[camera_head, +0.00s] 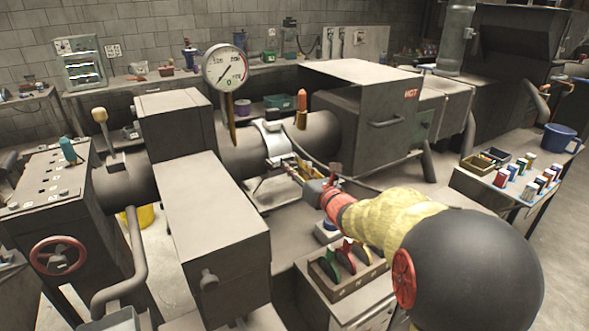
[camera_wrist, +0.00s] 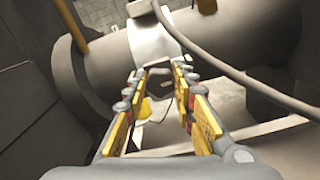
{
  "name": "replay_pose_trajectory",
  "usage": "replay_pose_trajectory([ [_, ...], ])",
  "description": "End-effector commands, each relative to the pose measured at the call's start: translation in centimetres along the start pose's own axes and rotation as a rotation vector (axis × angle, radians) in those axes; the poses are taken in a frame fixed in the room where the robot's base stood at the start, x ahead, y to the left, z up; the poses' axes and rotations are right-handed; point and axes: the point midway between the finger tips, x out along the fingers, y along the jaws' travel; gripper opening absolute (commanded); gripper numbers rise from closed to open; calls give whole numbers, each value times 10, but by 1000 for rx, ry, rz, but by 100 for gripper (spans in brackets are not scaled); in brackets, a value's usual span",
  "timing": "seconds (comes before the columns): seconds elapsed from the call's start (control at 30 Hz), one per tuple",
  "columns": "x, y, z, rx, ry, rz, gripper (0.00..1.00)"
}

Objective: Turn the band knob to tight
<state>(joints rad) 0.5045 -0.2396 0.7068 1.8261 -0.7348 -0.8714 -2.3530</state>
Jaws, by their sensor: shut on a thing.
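The pale band (camera_head: 272,139) wraps around the grey horizontal tube (camera_head: 320,132) in the head view. It also shows in the wrist view (camera_wrist: 152,40), beyond my fingertips. My gripper (camera_head: 290,163) reaches in from the right, with its fingers at the lower front of the band. In the wrist view my gripper (camera_wrist: 161,78) has its yellow-padded fingers on either side of a small dark knob (camera_wrist: 160,88) at the band and is shut on it. The fingers partly hide the knob, and its turn position cannot be read.
A dial gauge (camera_head: 225,67) stands above the tube. A box with a HOT label (camera_head: 365,108) is at the tube's right end. A grey cable (camera_wrist: 205,55) crosses close to my fingers. Coloured levers (camera_head: 347,258) stand below my arm. A side table (camera_head: 528,200) holds small boxes.

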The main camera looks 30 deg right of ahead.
Motion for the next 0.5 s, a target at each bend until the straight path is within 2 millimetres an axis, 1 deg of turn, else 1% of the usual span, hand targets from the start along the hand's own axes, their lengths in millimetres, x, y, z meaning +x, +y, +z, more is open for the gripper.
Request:
replay_pose_trajectory([
  [0.03,0,0,0,0,0,0,10],
  [0.2,0,0,0,0,0,0,0],
  [0.5,0,0,0,39,0,-1,0],
])
